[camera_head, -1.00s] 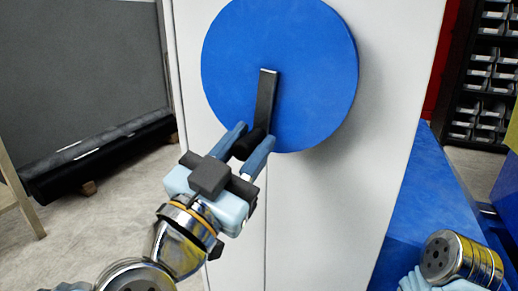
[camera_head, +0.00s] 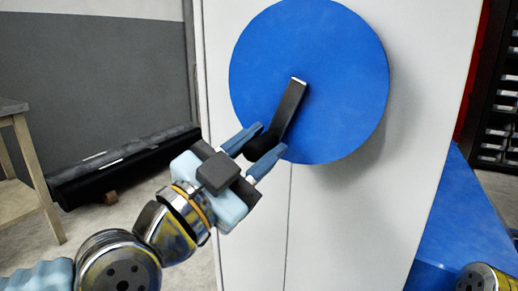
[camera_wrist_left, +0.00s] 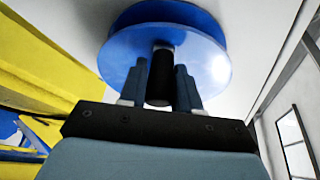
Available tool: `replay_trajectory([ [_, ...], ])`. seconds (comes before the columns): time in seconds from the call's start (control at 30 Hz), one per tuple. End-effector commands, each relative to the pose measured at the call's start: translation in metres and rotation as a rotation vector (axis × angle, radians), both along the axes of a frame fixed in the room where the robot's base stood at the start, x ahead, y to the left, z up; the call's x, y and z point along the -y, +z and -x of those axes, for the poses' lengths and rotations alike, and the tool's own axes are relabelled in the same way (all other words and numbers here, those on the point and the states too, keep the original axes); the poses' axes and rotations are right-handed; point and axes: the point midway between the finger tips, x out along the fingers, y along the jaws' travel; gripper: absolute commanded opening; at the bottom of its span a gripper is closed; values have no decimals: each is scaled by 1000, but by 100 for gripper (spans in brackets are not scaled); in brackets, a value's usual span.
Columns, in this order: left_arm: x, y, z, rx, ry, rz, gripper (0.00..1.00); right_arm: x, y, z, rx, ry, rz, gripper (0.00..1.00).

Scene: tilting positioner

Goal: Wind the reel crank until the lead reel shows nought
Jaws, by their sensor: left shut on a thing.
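The lead reel (camera_head: 340,70) is a large blue disc on the front of a white cabinet. Its black crank (camera_head: 289,112) runs from the disc's middle down and slightly left to a dark handle. My left gripper (camera_head: 263,147) is shut on that handle, with one blue finger on each side. In the left wrist view the dark handle (camera_wrist_left: 160,78) stands between the two fingers, in front of the blue disc (camera_wrist_left: 205,55). No number or mark on the reel can be read. My right gripper is not in view.
The white cabinet (camera_head: 330,215) stands behind the reel. A blue surface (camera_head: 455,225) is at the lower right, with dark bin shelving (camera_head: 500,110) behind it.

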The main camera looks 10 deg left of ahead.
Motion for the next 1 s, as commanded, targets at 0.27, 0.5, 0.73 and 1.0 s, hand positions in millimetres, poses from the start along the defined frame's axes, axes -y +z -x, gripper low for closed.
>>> replay_trajectory([
  [0.27, 0, 0, 0, 0, 0, 1, 53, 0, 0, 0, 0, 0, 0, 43],
  [0.5, -2, -1, 3, 1, 1, 2, 53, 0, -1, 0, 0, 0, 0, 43],
  [0.73, -24, -14, 37, 6, 3, 3, 53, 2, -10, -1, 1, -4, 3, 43],
  [1.0, -56, -34, 88, 5, 3, 4, 53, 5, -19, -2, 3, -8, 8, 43],
])
